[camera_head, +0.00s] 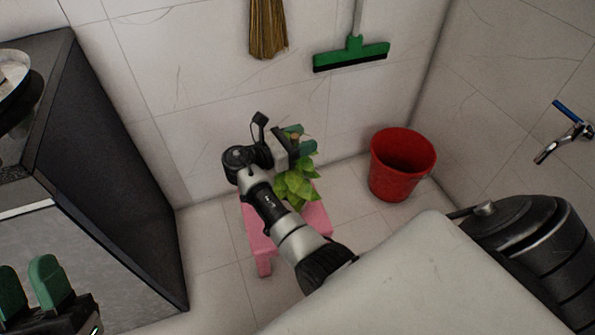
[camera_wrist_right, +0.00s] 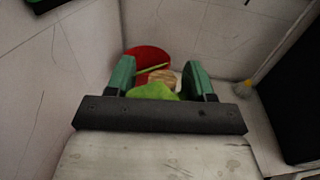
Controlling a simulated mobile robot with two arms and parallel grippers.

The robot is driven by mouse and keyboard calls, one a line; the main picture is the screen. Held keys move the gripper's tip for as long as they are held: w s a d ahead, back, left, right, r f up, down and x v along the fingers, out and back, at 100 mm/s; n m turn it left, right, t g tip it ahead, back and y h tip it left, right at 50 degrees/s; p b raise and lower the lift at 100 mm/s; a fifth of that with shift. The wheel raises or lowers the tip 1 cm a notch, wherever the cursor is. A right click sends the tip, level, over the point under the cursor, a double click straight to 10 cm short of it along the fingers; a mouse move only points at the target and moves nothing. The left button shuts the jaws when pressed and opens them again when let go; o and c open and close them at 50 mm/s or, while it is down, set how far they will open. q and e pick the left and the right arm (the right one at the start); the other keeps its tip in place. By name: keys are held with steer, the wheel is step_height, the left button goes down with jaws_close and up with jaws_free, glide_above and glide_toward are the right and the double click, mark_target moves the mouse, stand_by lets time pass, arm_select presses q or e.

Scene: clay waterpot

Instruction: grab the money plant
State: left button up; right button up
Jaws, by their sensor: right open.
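The money plant (camera_head: 295,188), with bright green leaves, is at the pink stool (camera_head: 259,240) in the head view. Its pot is hidden behind my right arm. My right gripper (camera_head: 300,140) is open at the top of the plant, with a brown piece showing between its green fingers. In the right wrist view, my right gripper (camera_wrist_right: 159,78) has its fingers wide apart; a green leaf (camera_wrist_right: 154,91) and a tan piece (camera_wrist_right: 162,77) show between them. I cannot tell whether they touch. My left gripper (camera_head: 31,284) is open and empty at the lower left of the head view.
A red bucket (camera_head: 398,180) stands on the tiled floor right of the stool. A dark cabinet (camera_head: 110,170) is on the left. A broom (camera_head: 267,30) and a green squeegee (camera_head: 352,53) hang on the back wall; a tap (camera_head: 565,132) is on the right wall.

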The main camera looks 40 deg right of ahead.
jaws_close()
stand_by(1.1)
steer(key=shift+r, duration=0.1)
